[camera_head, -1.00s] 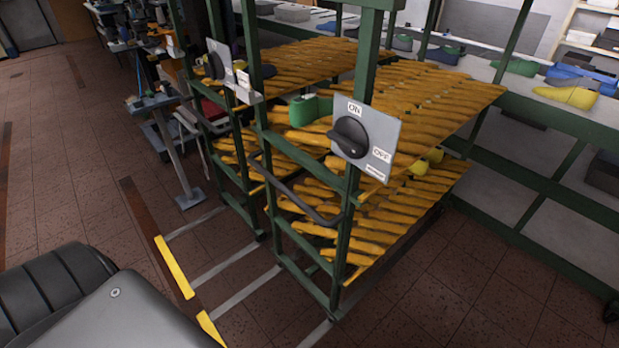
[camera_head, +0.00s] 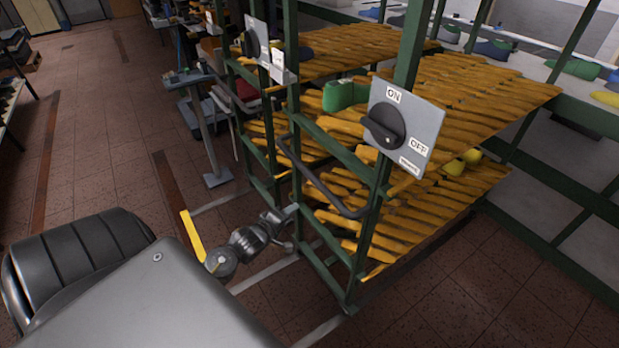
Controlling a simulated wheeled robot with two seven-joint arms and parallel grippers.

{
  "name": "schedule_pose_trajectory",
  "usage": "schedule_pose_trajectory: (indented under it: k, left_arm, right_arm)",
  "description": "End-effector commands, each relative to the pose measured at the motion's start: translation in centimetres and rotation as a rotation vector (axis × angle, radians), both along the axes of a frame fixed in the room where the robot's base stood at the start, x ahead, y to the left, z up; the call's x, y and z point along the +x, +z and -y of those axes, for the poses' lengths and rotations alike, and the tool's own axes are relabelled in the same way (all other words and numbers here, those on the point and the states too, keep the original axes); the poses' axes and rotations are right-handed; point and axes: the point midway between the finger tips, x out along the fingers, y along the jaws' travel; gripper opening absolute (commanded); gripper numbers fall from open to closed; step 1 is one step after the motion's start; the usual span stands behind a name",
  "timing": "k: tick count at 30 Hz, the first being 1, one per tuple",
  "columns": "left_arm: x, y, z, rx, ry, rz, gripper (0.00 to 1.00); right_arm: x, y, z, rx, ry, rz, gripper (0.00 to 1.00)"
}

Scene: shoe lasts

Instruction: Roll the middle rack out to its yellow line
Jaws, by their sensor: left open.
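The nearest green-framed rack (camera_head: 352,262) has slatted orange-brown shelves and a dark bar handle (camera_head: 322,188) on its front. Another green-framed rack (camera_head: 262,140) stands beyond it to the left; I cannot tell from this view alone which is the middle one. A yellow line (camera_head: 193,236) is marked on the floor before the racks; part of the floor marking is hidden by my body and arm. My left gripper (camera_head: 291,224) is open and empty, at the front of the nearest rack, below and left of the handle. My right gripper is out of view.
A grey ON/OFF switch plate (camera_head: 403,125) is on the nearest rack's front post. A green shoe last (camera_head: 345,95) lies on its shelf. A long bench (camera_head: 590,120) stands behind at right. A stand (camera_head: 208,130) is at left.

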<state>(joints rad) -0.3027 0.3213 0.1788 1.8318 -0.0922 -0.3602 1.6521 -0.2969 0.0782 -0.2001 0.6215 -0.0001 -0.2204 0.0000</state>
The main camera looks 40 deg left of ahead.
Motion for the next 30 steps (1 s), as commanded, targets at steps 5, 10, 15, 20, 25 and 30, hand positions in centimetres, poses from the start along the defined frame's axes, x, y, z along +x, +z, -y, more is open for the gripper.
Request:
schedule_pose_trajectory:
  k: [5,10,15,20,25,30]
  left_arm:
    - [1.0,8.3,-0.3,-0.153,0.036,0.173,0.43]
    - [1.1,10.2,-0.2,-0.196,0.041,0.211,0.43]
    - [2.0,10.0,-0.3,-0.196,0.042,0.21,0.43]
    - [4.6,9.6,-0.6,-0.195,0.041,0.211,0.43]
    - [7.8,8.9,-0.9,-0.194,0.041,0.21,0.43]
    - [10.2,8.5,-1.2,-0.193,0.042,0.211,0.43]
  right_arm:
    - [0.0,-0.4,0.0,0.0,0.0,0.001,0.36]
    - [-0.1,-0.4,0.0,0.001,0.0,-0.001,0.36]
    - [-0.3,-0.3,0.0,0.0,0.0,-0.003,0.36]
    - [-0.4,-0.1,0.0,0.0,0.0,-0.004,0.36]
    - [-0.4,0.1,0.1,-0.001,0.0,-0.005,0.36]
    - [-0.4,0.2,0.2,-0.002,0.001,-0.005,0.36]
